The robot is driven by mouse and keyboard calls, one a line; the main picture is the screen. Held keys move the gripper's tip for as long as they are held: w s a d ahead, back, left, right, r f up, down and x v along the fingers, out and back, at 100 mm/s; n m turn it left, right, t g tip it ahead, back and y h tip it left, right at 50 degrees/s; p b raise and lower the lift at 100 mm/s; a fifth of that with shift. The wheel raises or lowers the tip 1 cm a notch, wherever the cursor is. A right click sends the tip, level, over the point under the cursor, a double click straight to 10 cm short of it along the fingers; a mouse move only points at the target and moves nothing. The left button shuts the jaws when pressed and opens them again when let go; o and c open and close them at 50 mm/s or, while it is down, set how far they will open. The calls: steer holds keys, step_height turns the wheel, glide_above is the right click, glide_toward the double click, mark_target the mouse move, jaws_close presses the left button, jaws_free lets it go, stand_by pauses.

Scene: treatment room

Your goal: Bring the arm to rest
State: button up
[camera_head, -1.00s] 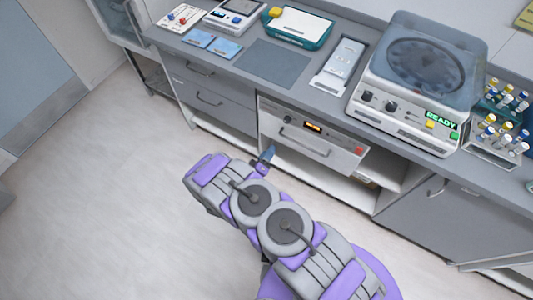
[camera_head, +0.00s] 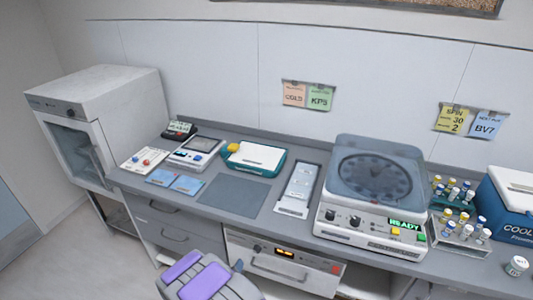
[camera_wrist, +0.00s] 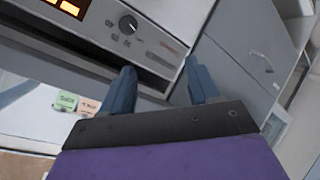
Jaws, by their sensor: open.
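My arm, grey and purple, shows at the bottom of the head view, low in front of the counter. In the wrist view my gripper (camera_wrist: 162,90) has its two blue-grey fingers apart with nothing between them. Past the fingertips is the front of the drawer-like appliance with a dial and a lit orange display (camera_wrist: 125,30). That appliance (camera_head: 280,262) sits under the counter in the head view. I cannot tell whether the fingertips touch it. Most of the gripper is hidden in the head view.
The grey counter (camera_head: 265,215) carries a centrifuge (camera_head: 350,225) reading READY, vial racks (camera_head: 462,232), a blue cooler (camera_head: 510,205), a teal-edged tray (camera_head: 255,158) and a grey mat (camera_head: 233,190). A white cabinet (camera_head: 85,125) stands at left. Open floor (camera_head: 85,255) lies at lower left.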

step_height(320, 180, up, 12)
steer(key=r+m+g+y, duration=0.1)
steer(key=m+g+y, duration=0.1)
steer(key=g+y, duration=0.15)
steer(key=s+d+r+m+g+y, duration=0.1)
steer(key=s+d+r+g, duration=0.15)
steer(key=r, duration=0.25)
steer(key=s+d+r+g, duration=0.1)
steer(key=s+d+r, duration=0.2)
steer(key=r, duration=0.2)
steer(key=s+d+r+m+g, duration=0.1)
steer(key=s+d+r+g, duration=0.1)
steer(key=s+d+r, duration=0.2)
steer(key=s+d+r+m+g+h, duration=0.1)
steer(key=s+d+r, duration=0.4)
steer(key=s+d, duration=0.5)
steer(key=s+d+r+m+g+h, duration=0.1)
steer(key=s+d+r+g, duration=0.2)
steer(key=s, duration=1.6)
steer(key=d+r, duration=0.1)
steer(key=d, duration=0.3)
steer(key=shift+s+d+r+g, duration=0.25)
steer(key=shift+s+r+g, duration=0.05)
steer(key=shift+s+r, duration=0.1)
